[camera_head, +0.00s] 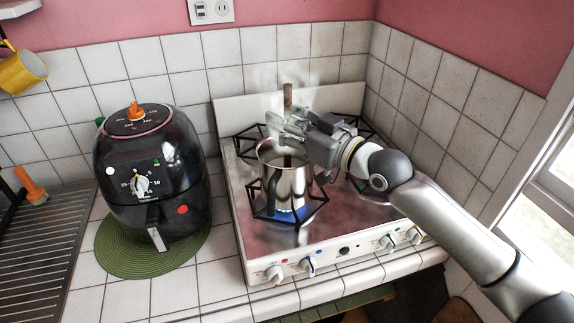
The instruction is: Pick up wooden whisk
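The wooden whisk (288,96) stands nearly upright in a shiny metal pot (289,187) on the stove. The upper end of its brown handle shows above my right gripper, and a darker part shows below it inside the pot; the whisk's lower end is hidden. My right gripper (282,127) reaches in from the right, above the pot's rim, with its fingers at the whisk handle. The fingers overlap the handle in this view, and steam blurs them, so I cannot tell whether they are closed on it. My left gripper is out of view.
The pot sits over a blue flame on the white stove (345,255) with black grates. A black air fryer (152,175) stands on a green round mat (115,262) to the left. Tiled walls close off the back and right. A yellow cup (22,73) hangs at far left.

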